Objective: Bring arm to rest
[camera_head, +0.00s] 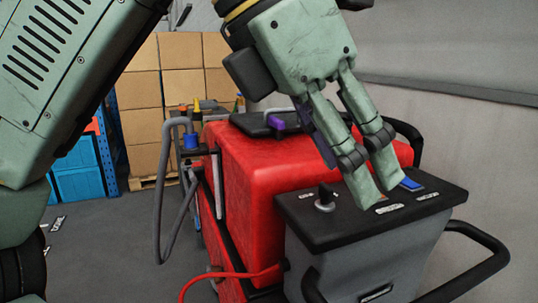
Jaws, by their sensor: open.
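My gripper (376,195) is green-grey and hangs in the upper right middle of the head view, its fingers pointing down. The fingertips are above or at the dark control panel (345,230) of the red scrubber (245,170); I cannot tell whether they touch it. The jaws are open with nothing seen between them. A blue switch (411,184) shows just right of the fingertips. A black knob (325,198) stands on the panel left of them. My arm crosses the upper left, and part of the scrubber's top is hidden behind the gripper.
A black handle (490,262) juts out at the lower right. A grey hose (160,215) loops down the scrubber's left side, and a red cable (225,275) runs low. Stacked cardboard boxes (150,105) and blue bins (78,180) stand behind. Grey floor (110,255) is open at left.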

